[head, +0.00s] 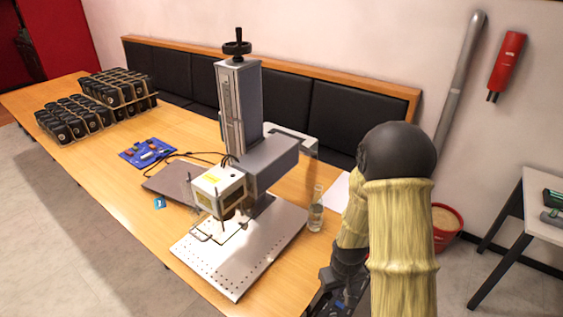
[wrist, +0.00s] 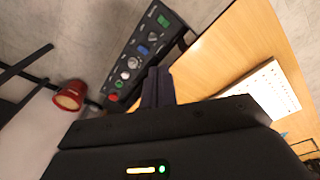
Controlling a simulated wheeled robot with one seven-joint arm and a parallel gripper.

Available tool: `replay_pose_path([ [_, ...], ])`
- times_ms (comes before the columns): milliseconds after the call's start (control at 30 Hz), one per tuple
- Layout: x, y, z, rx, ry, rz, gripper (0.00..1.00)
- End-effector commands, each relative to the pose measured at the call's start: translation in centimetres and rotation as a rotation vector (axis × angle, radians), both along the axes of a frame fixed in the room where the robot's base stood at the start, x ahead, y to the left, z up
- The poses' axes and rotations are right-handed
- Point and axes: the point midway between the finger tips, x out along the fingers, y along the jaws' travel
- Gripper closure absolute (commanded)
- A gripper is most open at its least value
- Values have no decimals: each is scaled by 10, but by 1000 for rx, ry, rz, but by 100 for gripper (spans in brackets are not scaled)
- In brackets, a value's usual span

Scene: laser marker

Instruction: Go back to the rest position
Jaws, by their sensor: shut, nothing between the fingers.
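My gripper (wrist: 158,86) shows in the wrist view with its dark fingers together and nothing between them. It points toward the floor and the table's edge, beside a black control panel (wrist: 140,50) with knobs, buttons and a green display. In the head view my arm, in a yellowish sleeve, stands at the right, past the table's right end. The gripper end is not clear there, low behind the arm. The laser marker (head: 240,130) stands on the wooden table (head: 110,170), its perforated base plate (head: 215,262) to the left of my arm.
A glass bottle (head: 315,212) stands near the plate, close to my arm. A laptop (head: 172,183), a blue board (head: 147,152) and racks of black items (head: 75,118) lie further left. A red bucket (head: 446,225) and a side table (head: 540,215) are at the right.

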Motion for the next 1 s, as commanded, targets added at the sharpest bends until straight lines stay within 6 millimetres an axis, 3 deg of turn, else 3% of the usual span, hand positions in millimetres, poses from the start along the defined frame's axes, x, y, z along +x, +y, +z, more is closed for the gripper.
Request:
replay_pose_path([
  [33,-2,0,19,2,-19,-19,100],
  [200,-16,0,69,9,-55,-83,100],
  [500,-58,0,143,32,-117,-195,100],
  [700,-83,2,169,45,-141,-247,100],
  [1000,-87,2,171,47,-141,-256,100],
])
